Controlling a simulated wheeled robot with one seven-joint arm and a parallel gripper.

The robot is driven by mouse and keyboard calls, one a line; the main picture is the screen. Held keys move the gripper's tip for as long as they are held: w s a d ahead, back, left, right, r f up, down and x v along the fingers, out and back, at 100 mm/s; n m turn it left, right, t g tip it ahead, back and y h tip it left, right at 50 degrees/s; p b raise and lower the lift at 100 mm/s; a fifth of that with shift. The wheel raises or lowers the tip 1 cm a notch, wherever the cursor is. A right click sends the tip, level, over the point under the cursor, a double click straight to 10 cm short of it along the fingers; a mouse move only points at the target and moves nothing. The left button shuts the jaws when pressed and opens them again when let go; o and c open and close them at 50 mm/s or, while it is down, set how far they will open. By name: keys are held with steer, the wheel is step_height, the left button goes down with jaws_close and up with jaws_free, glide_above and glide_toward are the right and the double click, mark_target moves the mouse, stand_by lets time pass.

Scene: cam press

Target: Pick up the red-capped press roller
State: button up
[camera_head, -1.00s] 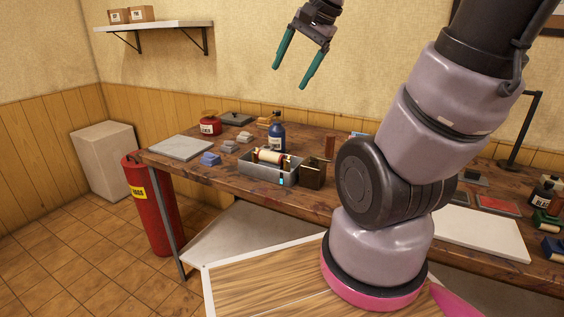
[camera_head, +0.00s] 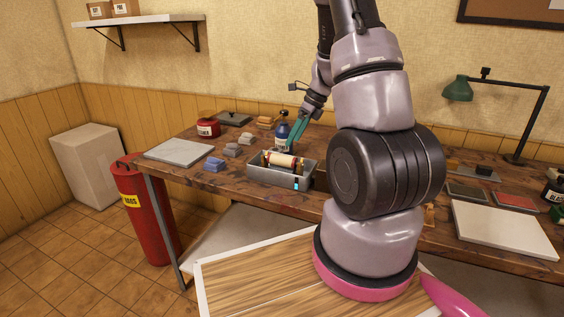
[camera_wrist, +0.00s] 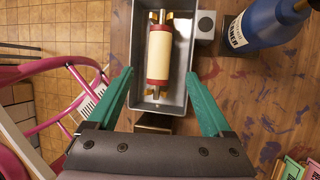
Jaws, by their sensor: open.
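The press roller (camera_head: 283,160) has a cream body with red end caps. It lies in a grey metal tray (camera_head: 264,177) near the front of the wooden bench. In the wrist view the roller (camera_wrist: 159,57) lies lengthwise up the picture inside the tray (camera_wrist: 138,40), with a metal shaft at each end. My gripper (camera_head: 296,134) has teal fingers and is above the bench, just behind the tray in the head view. In the wrist view my gripper (camera_wrist: 160,88) is open and empty, its fingers spread wider than the roller, with the roller ahead between them.
A blue bottle (camera_head: 282,133) stands close behind the tray; it also shows at the upper right of the wrist view (camera_wrist: 262,24). A red can (camera_head: 208,128), grey blocks (camera_head: 232,150), a blue block (camera_head: 214,164) and a grey slab (camera_head: 179,150) lie to the left.

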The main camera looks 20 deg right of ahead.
mark_target(282, 161)
steer(key=x, duration=0.8)
steer(key=shift+a+f, duration=0.1)
steer(key=shift+a, duration=0.05)
jaws_close()
